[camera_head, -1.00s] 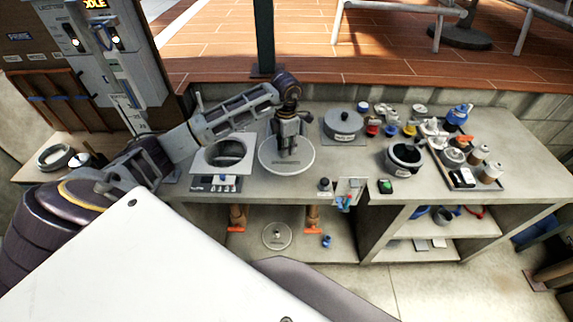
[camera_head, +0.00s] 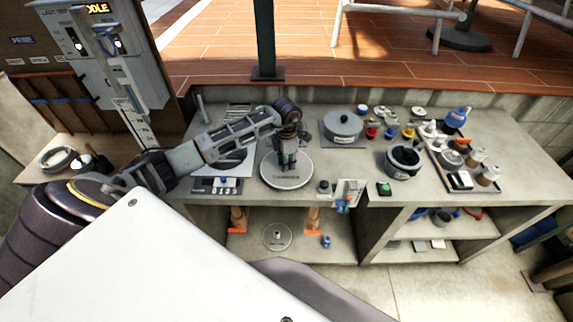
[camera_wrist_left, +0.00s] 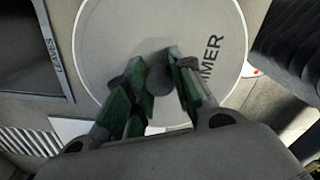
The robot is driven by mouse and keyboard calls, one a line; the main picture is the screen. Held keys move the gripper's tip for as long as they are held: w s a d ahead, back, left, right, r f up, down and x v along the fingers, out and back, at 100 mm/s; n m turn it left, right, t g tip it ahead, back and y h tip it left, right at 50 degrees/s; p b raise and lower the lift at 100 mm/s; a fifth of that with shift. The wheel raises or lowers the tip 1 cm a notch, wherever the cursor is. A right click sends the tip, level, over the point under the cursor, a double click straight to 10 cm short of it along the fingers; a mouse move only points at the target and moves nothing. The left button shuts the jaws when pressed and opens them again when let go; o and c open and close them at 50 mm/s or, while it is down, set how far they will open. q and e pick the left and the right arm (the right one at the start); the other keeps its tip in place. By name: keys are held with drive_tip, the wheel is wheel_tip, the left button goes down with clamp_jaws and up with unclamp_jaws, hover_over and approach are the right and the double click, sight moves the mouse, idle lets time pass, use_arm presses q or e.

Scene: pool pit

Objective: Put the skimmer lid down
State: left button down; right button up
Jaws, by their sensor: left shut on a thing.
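The skimmer lid (camera_head: 272,180) is a round, pale grey disc with lettering on its front part. It appears level over the front middle of the counter; I cannot tell whether it touches the surface. My left gripper (camera_head: 288,165) comes down on it from above. In the left wrist view, my left gripper (camera_wrist_left: 160,72) has its green-padded fingers closed around the round knob (camera_wrist_left: 159,78) at the centre of the lid (camera_wrist_left: 120,30). Part of the word on the lid shows there. My right gripper is not in view.
A lidded grey pot (camera_head: 343,125) stands behind right, and a black-rimmed bowl (camera_head: 402,162) farther right. A small dark knob-like item (camera_head: 323,187) and a small rack (camera_head: 348,194) lie close to the lid's right. A square opening marked LEAVES (camera_wrist_left: 30,45) lies left. A tray (camera_head: 475,186) holds cups.

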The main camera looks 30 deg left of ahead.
use_arm(q)
drive_tip(key=shift+f, duration=0.95)
drive_tip(key=shift+f, duration=0.15)
drive_tip(key=c, duration=1.2)
unclamp_jaws()
drive_tip(key=shift+c, duration=0.2)
drive_tip(key=shift+r, duration=0.3)
wheel_tip(320, 180, up, 12)
drive_tip(key=shift+f+b, duration=0.15)
drive_tip(key=shift+b, duration=1.1)
